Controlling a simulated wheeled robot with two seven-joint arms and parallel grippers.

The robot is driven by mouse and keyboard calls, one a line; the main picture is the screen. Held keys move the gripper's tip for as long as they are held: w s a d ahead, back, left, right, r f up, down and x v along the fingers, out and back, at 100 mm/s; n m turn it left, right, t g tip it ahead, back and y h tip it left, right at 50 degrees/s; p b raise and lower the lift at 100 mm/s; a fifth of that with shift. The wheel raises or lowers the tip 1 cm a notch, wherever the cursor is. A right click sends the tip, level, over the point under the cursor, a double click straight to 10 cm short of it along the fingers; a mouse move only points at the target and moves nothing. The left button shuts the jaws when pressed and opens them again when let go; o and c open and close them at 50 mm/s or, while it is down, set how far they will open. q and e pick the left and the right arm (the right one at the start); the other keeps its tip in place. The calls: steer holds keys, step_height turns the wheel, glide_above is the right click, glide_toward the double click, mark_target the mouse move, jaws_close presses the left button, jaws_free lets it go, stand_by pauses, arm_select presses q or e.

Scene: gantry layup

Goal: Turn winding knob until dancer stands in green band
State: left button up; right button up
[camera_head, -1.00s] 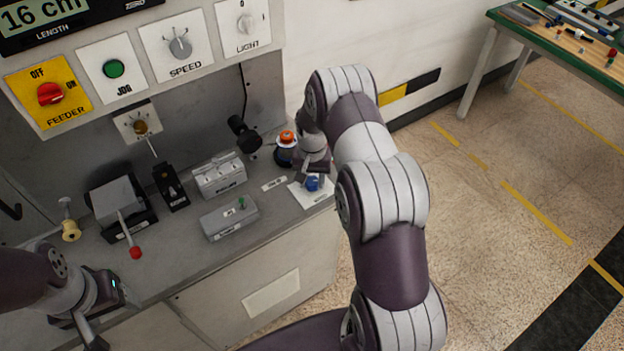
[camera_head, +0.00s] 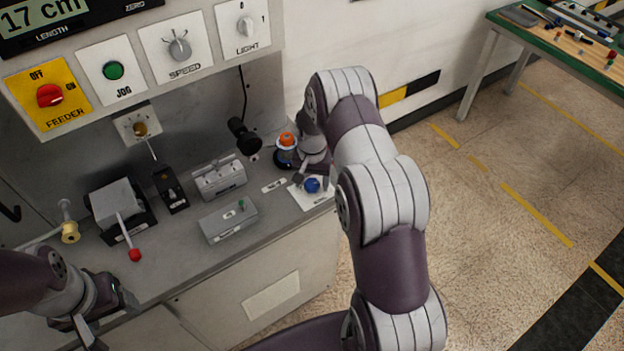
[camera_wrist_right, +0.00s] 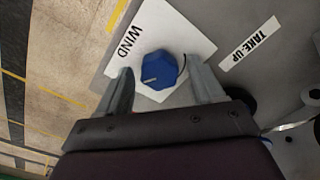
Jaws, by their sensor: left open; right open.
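The blue winding knob (camera_head: 312,185) sits on a white plate at the right end of the bench. The right wrist view shows the knob (camera_wrist_right: 160,70) with a pale mark on it, on the plate reading WIND. My right gripper (camera_head: 311,182) is open, one finger on each side of the knob, with gaps visible. A pale dial plate (camera_head: 128,127) with a brass hub and a thin arm, perhaps the dancer, is on the back panel. No green band can be made out. My left gripper (camera_head: 112,320) is open and empty at the lower left.
An orange-topped spool (camera_head: 287,140) stands close behind my right gripper. A black cylinder (camera_head: 243,134), grey boxes (camera_head: 228,219) and a red-tipped lever (camera_head: 134,254) are farther left. The upper panel holds a FEEDER switch (camera_head: 50,95) and a length display (camera_head: 45,15) reading 17 cm.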

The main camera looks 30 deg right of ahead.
mark_target(312, 182)
step_height(312, 182, up, 13)
steer(key=b, duration=0.2)
steer(key=shift+f, duration=0.15)
steer(key=s+a+r+n, duration=0.1)
steer(key=s+a+n, duration=0.3)
steer(key=s, duration=0.6)
steer(key=s+a+r+n+t, duration=0.1)
steer(key=s+a+n, duration=0.3)
steer(key=s+a, duration=0.4)
steer(key=shift+s+a+r, duration=0.2)
steer(key=shift+s+r, duration=0.05)
steer(key=shift+s, duration=0.75)
